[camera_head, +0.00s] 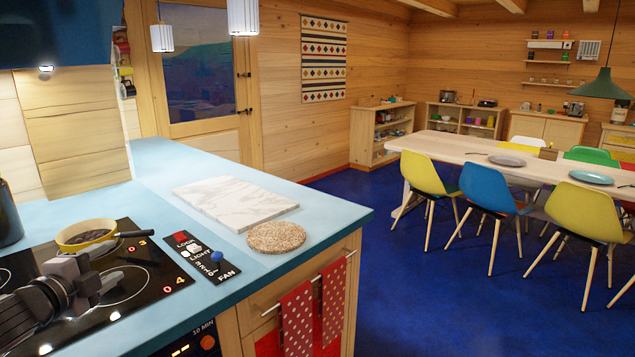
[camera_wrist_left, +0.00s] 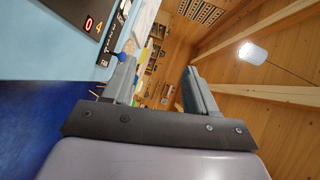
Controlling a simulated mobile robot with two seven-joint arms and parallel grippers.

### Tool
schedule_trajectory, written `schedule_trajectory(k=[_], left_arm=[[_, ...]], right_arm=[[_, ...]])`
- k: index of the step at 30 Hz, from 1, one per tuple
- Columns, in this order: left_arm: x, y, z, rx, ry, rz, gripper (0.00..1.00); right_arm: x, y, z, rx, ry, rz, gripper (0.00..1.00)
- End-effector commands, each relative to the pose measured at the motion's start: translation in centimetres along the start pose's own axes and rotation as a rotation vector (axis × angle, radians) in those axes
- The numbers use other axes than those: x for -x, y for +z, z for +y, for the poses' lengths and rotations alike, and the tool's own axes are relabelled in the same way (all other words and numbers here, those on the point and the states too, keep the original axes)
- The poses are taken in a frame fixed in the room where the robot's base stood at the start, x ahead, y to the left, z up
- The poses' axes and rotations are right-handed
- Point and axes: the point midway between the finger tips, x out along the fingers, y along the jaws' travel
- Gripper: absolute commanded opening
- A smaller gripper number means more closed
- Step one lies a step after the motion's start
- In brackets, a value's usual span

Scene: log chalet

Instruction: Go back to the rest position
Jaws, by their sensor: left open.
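My left gripper (camera_head: 92,280) is over the black cooktop (camera_head: 150,262) at the lower left of the head view, just in front of a yellow pan (camera_head: 85,236) with a dark handle. In the left wrist view its two fingers (camera_wrist_left: 160,88) stand apart with nothing between them. The pan sits on the cooktop's back part, and the gripper and forearm cover part of the cooktop. My right gripper does not show in either view.
The blue counter (camera_head: 330,212) holds a control panel (camera_head: 200,256), a marble board (camera_head: 232,200) and a round cork mat (camera_head: 276,237). Red dotted towels (camera_head: 298,318) hang from a front rail. A dining table (camera_head: 470,146) with several chairs stands right. Blue floor between is clear.

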Motion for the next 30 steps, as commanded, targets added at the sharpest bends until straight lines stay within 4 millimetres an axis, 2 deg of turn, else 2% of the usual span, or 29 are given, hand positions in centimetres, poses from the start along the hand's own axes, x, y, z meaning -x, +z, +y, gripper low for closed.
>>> schedule_trajectory(k=[2, 3, 8, 11, 15, 21, 25, 30], left_arm=[[0.0, -0.1, 0.3, 0.004, 0.003, 0.002, 0.57], [-0.1, -1.5, 3.6, 0.057, 0.038, 0.025, 0.57], [0.7, -5.6, 11.7, 0.238, 0.125, 0.073, 0.57], [2.0, -8.3, 17.1, 0.373, 0.185, 0.089, 0.57], [5.0, -12.0, 24.5, 0.592, 0.271, 0.080, 0.57], [10.8, -16.0, 33.4, 0.918, 0.373, -0.007, 0.57], [14.9, -17.6, 37.8, 1.110, 0.416, -0.103, 0.57], [19.0, -18.5, 41.1, 1.279, 0.439, -0.220, 0.57]], right_arm=[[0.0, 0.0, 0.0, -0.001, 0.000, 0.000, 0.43], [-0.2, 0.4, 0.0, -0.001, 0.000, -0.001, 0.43], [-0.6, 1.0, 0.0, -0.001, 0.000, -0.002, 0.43], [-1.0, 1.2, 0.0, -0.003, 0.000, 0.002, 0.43], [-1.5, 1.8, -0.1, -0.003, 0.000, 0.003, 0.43], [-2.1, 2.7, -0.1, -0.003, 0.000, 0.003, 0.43], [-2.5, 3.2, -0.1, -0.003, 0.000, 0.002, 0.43], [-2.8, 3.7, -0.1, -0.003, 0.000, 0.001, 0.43]])
